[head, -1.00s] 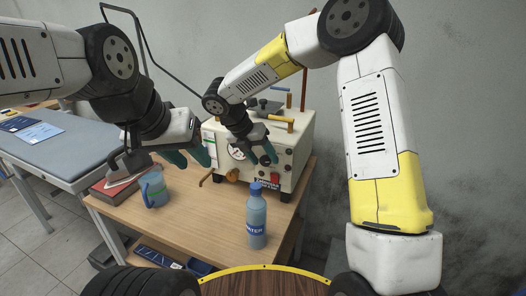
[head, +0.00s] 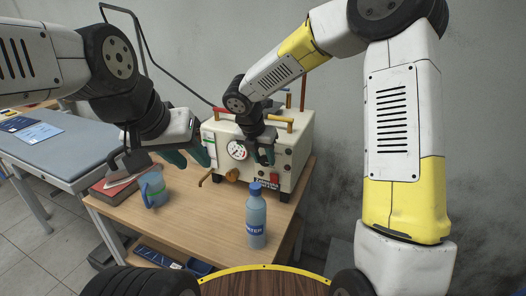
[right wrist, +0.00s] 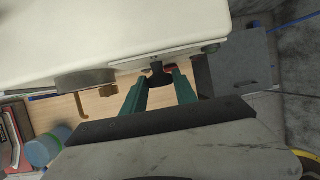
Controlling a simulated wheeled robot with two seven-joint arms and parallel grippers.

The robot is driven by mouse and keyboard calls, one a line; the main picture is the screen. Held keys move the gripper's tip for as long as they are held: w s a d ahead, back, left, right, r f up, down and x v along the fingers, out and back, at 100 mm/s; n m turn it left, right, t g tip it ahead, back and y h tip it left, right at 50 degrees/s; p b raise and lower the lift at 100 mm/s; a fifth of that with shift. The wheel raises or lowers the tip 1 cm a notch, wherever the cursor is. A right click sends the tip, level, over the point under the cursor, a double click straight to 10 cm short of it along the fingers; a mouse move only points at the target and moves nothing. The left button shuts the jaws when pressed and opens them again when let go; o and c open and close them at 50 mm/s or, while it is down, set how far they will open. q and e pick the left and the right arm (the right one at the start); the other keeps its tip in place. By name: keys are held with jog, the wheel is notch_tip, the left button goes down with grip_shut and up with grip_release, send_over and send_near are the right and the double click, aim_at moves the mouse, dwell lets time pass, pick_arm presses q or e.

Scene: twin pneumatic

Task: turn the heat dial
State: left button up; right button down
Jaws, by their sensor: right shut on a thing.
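The cream machine (head: 292,160) stands on the wooden table, with a round gauge (head: 238,150) and a red switch (head: 274,177) on its front. My right gripper (head: 263,155) is at the right part of this front. In the right wrist view, its green fingers (right wrist: 160,84) are shut on a dark knob (right wrist: 157,69), which I take for the heat dial. In the head view the gripper hides the knob. My left gripper (head: 189,157) hangs to the left of the machine, empty, with its fingers apart.
A blue water bottle (head: 256,220) stands upright in front of the machine. A blue mug (head: 153,188) and a red book (head: 115,188) are at the left of the wooden table (head: 200,225). An orange-brown tap (head: 204,177) sticks out at the machine's lower left.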

jog(key=y, duration=0.1)
jog(key=t+y, duration=0.1)
jog(key=y, duration=0.1)
jog(key=shift+s+d+m, duration=0.15)
jog(key=shift+d+m, duration=0.2)
jog(key=shift+m, duration=0.05)
jog(key=shift+s+f+t+y, duration=0.1)
jog(key=shift+t+y, duration=0.7)
jog(key=shift+y, duration=0.6)
jog(key=shift+d+f+m+t+y, duration=0.15)
jog(key=shift+d+m+t+y, duration=0.15)
jog(key=shift+m+y, duration=0.35)
notch_tip(320, 180, down, 2)
jog(key=m+t+y, duration=0.2)
jog(key=t+y, duration=0.1)
jog(key=m+t+y, duration=0.2)
jog(key=t+y, duration=0.2)
jog(key=m+t+y, duration=0.2)
jog(key=t+y, duration=0.1)
jog(key=y, duration=0.1)
jog(key=shift+d+f+t, duration=0.15)
jog(key=shift+f+t, duration=0.1)
jog(key=shift+t, duration=0.15)
jog(key=shift+m+t, duration=0.95)
jog(key=shift+t, duration=0.25)
jog(key=shift+a+t, duration=0.2)
jog(key=shift+t, duration=0.1)
